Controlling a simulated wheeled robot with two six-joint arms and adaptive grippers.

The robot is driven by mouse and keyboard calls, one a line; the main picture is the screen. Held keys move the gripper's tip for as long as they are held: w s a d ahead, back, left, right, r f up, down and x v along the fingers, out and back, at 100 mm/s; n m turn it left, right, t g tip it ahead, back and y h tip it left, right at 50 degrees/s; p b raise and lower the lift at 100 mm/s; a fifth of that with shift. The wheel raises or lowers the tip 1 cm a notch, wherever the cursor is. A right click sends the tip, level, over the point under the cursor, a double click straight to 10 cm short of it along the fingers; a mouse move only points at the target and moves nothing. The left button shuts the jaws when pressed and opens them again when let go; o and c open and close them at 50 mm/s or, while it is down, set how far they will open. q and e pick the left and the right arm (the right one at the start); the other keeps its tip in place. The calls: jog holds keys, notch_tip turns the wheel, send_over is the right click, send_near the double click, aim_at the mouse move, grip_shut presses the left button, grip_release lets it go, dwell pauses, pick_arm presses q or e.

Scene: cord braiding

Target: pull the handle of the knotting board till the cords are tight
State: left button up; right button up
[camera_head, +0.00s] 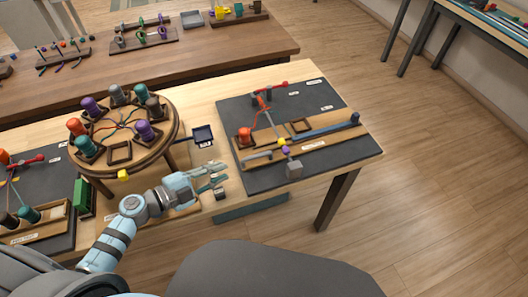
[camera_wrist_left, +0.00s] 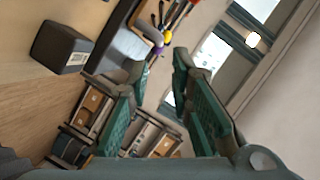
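The knotting board (camera_head: 270,145) is a wooden strip on a dark mat at the right of the head view. An orange spool (camera_head: 245,134) stands on it, and orange-red cords (camera_head: 262,104) run near a red clip. My left gripper (camera_head: 220,176) is open and empty, left of the mat and apart from the block. Its open fingers (camera_wrist_left: 158,88) show in the left wrist view. My right gripper is out of view.
A round braiding stand (camera_head: 166,132) with several coloured spools stands left of my left gripper. A small dark tray (camera_head: 203,136) lies between stand and mat. A dark labelled block (camera_wrist_left: 62,47) shows in the left wrist view.

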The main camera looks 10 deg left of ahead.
aim_at(250, 159)
pick_arm(q)
jog(key=b+x, duration=0.1)
jog(key=x, duration=1.2)
jog(key=shift+d+f, duration=0.1)
jog(key=shift+d, duration=0.05)
grip_shut()
